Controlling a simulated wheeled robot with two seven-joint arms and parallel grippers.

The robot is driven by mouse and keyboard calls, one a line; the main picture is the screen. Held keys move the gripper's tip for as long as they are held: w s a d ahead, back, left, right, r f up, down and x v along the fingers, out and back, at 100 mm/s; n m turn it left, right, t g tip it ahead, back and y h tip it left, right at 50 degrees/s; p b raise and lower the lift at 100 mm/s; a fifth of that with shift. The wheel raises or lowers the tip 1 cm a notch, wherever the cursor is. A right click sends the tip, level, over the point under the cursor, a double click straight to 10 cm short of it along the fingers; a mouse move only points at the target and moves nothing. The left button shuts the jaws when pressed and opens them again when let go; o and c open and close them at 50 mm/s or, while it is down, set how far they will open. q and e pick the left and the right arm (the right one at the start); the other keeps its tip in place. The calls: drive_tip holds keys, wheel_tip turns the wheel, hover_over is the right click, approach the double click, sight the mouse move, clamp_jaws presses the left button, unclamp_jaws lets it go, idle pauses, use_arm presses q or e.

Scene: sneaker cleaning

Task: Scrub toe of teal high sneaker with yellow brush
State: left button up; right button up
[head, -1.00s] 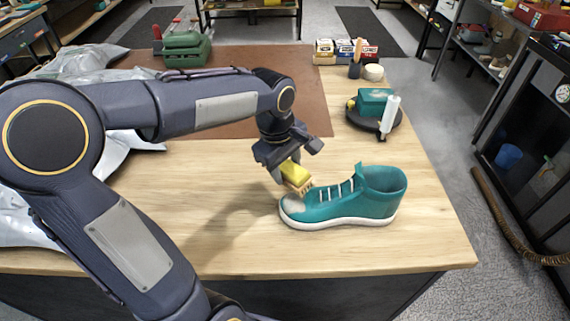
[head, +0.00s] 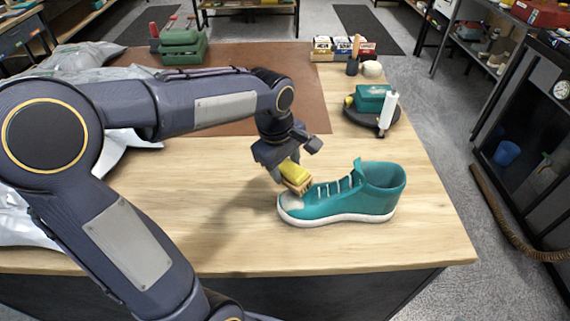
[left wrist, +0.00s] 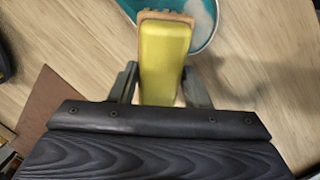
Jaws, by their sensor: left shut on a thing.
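The teal high sneaker (head: 345,197) stands upright on the wooden table, its toe pointing left. A pale, whitish patch covers part of the toe (head: 291,207). My left gripper (head: 285,165) is shut on the yellow brush (head: 294,173), whose tan bristles point down at the toe. The bristles are at or just above the top of the toe; I cannot tell if they touch. In the left wrist view, the brush (left wrist: 165,60) sits between the fingers, with its bristle end over the sneaker toe (left wrist: 200,18). My right gripper is not in view.
A round dark turntable (head: 371,118) with a teal box and a white bottle stands behind the sneaker. Small boxes (head: 340,50) and a green toolbox (head: 184,48) are at the back. Silvery plastic wrapping (head: 70,65) lies at left. The table right of the sneaker is clear.

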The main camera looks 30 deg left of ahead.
use_arm(q)
drive_tip(key=shift+d+f+b, duration=0.1)
drive_tip(key=shift+f+b, duration=0.25)
drive_tip(key=shift+f, duration=0.1)
drive_tip(key=shift+s+d, duration=1.9)
drive_tip(key=shift+s, duration=1.65)
drive_tip(key=shift+w+a+r, duration=0.1)
drive_tip(key=shift+w+a, duration=0.55)
drive_tip(key=shift+w, duration=0.55)
drive_tip(key=shift+w+a, duration=0.65)
drive_tip(key=shift+w, duration=0.55)
drive_tip(key=shift+w+a+r, duration=0.1)
drive_tip(key=shift+w+a, duration=0.55)
drive_tip(key=shift+w, duration=0.55)
drive_tip(key=r+p, duration=0.1)
drive_tip(key=r, duration=0.1)
drive_tip(key=a+r+p, duration=0.1)
drive_tip(key=r+p, duration=0.2)
drive_tip(key=p, duration=0.1)
drive_tip(key=shift+s+a+r, duration=0.15)
drive_tip(key=shift+s+r, duration=0.25)
